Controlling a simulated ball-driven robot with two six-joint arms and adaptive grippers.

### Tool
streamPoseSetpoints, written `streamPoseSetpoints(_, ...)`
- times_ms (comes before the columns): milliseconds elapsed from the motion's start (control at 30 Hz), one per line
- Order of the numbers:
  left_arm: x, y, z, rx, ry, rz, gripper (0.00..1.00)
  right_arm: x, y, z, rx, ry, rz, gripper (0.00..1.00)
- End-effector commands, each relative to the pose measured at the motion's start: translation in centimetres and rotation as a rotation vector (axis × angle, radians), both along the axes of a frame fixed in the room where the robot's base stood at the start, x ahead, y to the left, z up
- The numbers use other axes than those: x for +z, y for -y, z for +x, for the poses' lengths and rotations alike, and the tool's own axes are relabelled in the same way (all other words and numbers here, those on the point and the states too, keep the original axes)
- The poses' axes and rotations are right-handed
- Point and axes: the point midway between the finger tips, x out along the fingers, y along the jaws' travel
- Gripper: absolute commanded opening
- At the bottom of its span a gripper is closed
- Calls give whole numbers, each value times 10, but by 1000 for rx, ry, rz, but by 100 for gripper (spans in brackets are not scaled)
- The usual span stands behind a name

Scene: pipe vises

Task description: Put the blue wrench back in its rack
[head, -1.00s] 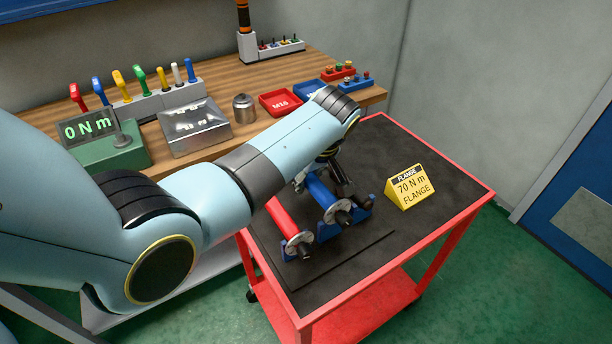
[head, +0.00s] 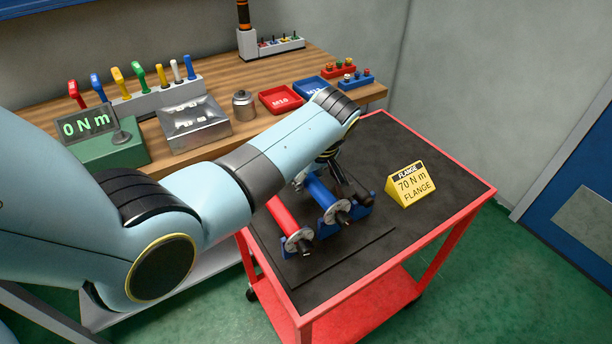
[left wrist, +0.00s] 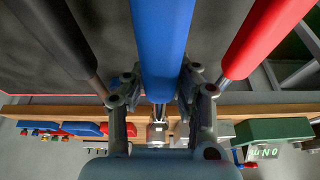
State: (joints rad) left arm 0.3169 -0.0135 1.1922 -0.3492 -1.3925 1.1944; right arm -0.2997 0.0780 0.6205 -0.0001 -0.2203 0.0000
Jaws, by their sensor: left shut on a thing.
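The blue wrench (head: 319,192) is at the cart's rack, its blue handle running toward a round grey end. My left gripper (head: 328,160) is over it, mostly hidden by my own arm. In the left wrist view the blue handle (left wrist: 162,45) passes between the fingers of my left gripper (left wrist: 160,92), which is shut on it. The rack (head: 288,254) has low blue supports on the cart top. A red handle (head: 281,214) and a dark one (head: 352,185) lie on either side. I cannot tell whether the blue wrench is seated. My right gripper is out of view.
A yellow flange sign (head: 411,184) stands on the red-framed cart (head: 446,238), right of the rack. Behind it, the wooden bench (head: 245,135) carries a metal box (head: 196,125), a green display unit (head: 108,145), trays and upright coloured tools. The cart's front right is clear.

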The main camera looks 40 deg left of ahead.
Motion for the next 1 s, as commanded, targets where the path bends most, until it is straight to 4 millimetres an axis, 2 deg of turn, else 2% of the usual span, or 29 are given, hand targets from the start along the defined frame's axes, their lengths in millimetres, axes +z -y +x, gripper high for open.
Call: streamPoseSetpoints(1000, -13, 0, 1, 0, 3, 1, 0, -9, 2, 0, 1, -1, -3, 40)
